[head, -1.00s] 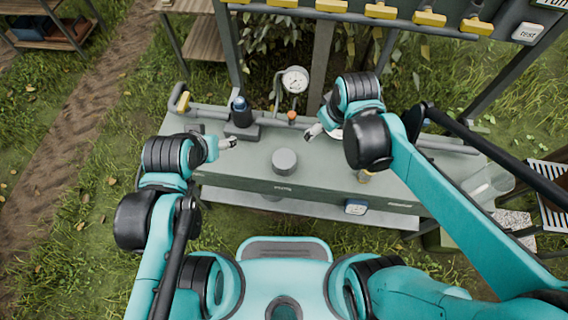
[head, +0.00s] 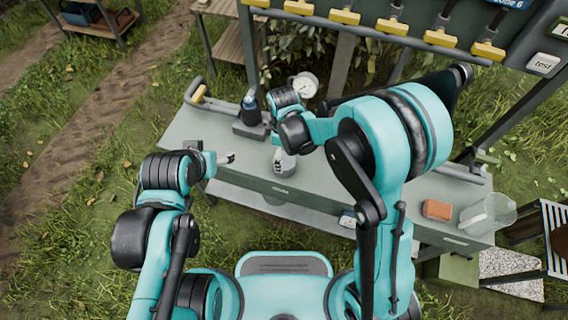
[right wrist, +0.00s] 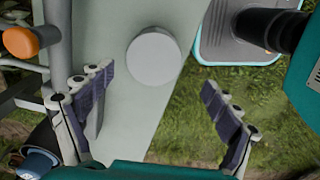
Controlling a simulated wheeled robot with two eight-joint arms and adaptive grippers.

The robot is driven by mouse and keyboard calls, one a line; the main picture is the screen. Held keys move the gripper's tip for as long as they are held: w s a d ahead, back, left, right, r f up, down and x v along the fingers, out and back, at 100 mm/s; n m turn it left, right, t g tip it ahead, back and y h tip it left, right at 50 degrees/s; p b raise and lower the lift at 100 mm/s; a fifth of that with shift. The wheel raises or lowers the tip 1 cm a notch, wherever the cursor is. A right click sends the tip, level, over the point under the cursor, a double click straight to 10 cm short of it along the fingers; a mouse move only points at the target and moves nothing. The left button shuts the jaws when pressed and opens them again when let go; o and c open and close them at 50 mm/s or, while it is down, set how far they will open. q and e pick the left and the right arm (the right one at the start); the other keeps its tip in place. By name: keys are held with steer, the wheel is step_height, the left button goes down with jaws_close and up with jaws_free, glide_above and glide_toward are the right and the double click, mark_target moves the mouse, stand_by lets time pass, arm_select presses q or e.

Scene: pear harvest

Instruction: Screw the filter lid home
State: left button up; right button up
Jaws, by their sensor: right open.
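A grey round-topped cylinder (head: 288,166), which looks like the filter with its lid, stands on the bench. Its flat round top also shows in the right wrist view (right wrist: 154,58). I cannot tell the lid from the body or see any thread. My right gripper (head: 278,158) is above and beside the cylinder and hides part of it in the head view. In the right wrist view my right gripper (right wrist: 156,82) is open and empty, with the round top just beyond the gap between its fingers. My left gripper (head: 231,158) is over the bench, left of the cylinder and apart from it; its fingers are too small to judge.
A pressure gauge (head: 304,85) and a dark bottle with a blue top (head: 249,106) stand at the back of the bench (head: 200,130). An orange knob (right wrist: 20,42) shows in the right wrist view. A brick-coloured block (head: 437,209) and a clear container (head: 489,213) are at the right.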

mark_target(284, 160)
steer(key=shift+w+f+b, duration=0.1)
steer(key=shift+f+b, duration=0.4)
steer(key=shift+f, duration=0.85)
steer(key=shift+r, duration=0.1)
steer(key=f, duration=0.1)
steer(key=f+b, duration=0.1)
steer(key=f, duration=0.1)
steer(key=f+b, duration=0.1)
steer(key=f, duration=0.1)
steer(key=shift+w+d+f, duration=0.15)
steer(key=shift+w, duration=0.2)
